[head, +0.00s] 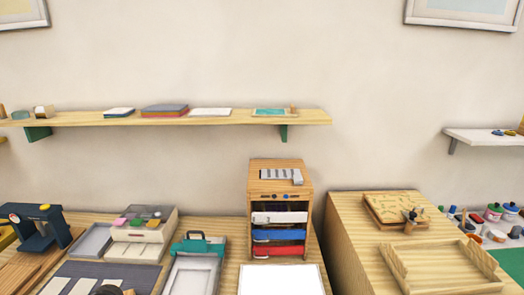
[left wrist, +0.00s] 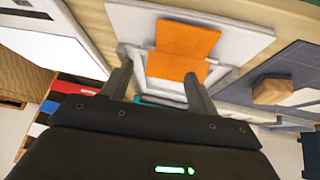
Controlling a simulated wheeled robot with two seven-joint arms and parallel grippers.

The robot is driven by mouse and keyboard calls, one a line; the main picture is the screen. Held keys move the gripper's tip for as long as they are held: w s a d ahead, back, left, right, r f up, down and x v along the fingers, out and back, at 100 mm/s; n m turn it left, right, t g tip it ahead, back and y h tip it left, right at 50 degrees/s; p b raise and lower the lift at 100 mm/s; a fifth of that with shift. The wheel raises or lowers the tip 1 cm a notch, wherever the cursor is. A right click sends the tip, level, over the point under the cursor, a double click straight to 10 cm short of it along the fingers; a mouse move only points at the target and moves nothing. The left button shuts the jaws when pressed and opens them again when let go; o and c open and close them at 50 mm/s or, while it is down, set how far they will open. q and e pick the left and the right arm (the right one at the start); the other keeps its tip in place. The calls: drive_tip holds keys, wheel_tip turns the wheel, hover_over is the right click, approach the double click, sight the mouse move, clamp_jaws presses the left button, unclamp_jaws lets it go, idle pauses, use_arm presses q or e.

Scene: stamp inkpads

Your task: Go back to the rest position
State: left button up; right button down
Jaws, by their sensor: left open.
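My left gripper (left wrist: 155,58) shows only in the left wrist view, with its two dark fingers spread apart. An orange card (left wrist: 187,38) on a pale grey tray (left wrist: 245,40) appears beyond and between the fingers. I cannot tell whether the fingers touch the tray. I see nothing gripped. Neither gripper shows in the head view, and my right gripper is in no view.
A wooden cabinet (head: 281,169) holds white, blue and red drawers. Left of it are a teal-handled tray (head: 195,246) and a dark mat (head: 75,271). A white sheet (head: 281,281) lies in front. A wooden-sided tray (head: 436,263) stands right. A wall shelf (head: 215,119) is above.

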use_arm(q)
drive_tip(key=s+d+m+t, duration=0.1)
drive_tip(key=s+d, duration=0.7)
drive_tip(key=s, duration=0.1)
drive_tip(key=s+a+f+g+y, duration=0.15)
drive_tip(key=s+a, duration=0.25)
drive_tip(key=s, duration=0.6)
drive_tip(key=s+a+f+g, duration=0.1)
drive_tip(key=s+a+g, duration=0.25)
drive_tip(key=s, duration=0.55)
wheel_tip(320, 180, down, 27)
drive_tip(key=s, duration=0.2)
drive_tip(key=s+a+f+g, duration=0.1)
drive_tip(key=s+a+f, duration=0.2)
drive_tip(key=s+f, duration=1.1)
drive_tip(key=shift+s+f+g, duration=0.3)
drive_tip(key=shift+s+f, duration=0.05)
drive_tip(key=shift+s, duration=0.6)
